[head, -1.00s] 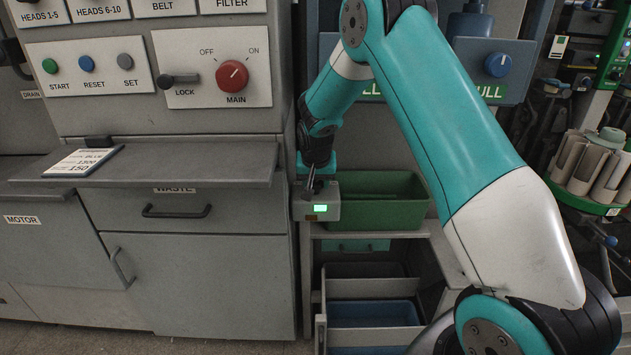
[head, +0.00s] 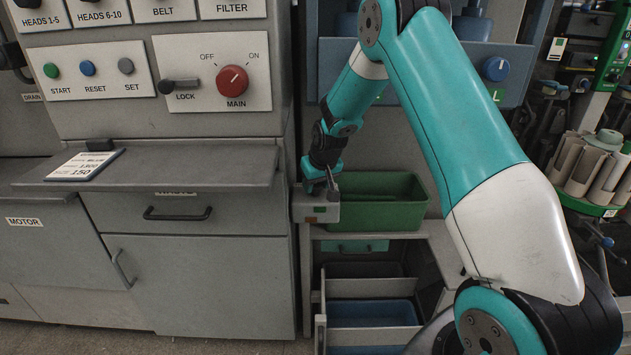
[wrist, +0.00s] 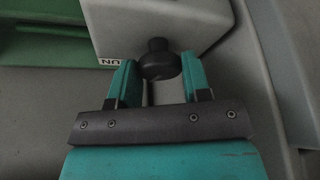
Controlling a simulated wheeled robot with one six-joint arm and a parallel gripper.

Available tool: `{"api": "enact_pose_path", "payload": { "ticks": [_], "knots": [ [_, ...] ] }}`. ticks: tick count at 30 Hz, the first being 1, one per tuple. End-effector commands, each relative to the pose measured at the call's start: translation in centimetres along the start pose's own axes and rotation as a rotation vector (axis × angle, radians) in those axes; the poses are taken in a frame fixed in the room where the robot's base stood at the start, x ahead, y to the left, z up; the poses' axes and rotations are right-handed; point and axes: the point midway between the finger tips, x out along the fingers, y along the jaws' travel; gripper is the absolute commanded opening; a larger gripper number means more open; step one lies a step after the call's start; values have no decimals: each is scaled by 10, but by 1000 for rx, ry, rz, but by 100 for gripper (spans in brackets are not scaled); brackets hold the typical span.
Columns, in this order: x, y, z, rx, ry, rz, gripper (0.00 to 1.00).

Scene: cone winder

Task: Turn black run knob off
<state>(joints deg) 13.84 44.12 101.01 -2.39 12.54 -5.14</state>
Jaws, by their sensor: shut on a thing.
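The black run knob (wrist: 160,60) sticks out of a small grey box (wrist: 150,22) in the wrist view. My gripper (wrist: 157,76) is shut on the knob, one teal finger on each side. Part of a label reading "UN" shows upside down on the box beside the left finger. In the head view the grey box (head: 302,208) sits at the left end of the green bin, and my gripper (head: 332,186) reaches down to it. The knob is not clear in the head view.
A green bin (head: 385,215) stands right beside the box. The grey machine with the red main switch (head: 232,80) and a shelf (head: 150,165) is to the left. A panel with a blue knob (head: 496,68) is behind my arm. Trays (head: 372,313) sit below.

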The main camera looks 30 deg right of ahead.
Motion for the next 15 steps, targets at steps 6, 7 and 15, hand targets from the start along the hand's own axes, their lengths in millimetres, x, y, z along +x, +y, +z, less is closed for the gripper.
{"api": "enact_pose_path", "payload": {
  "ticks": [6,7,15],
  "knots": [
    [-1,2,-2,-143,3,-59,20],
    [-1,2,-2,-160,3,-66,20],
    [-1,2,-2,-268,6,-109,20]
  ]
}}
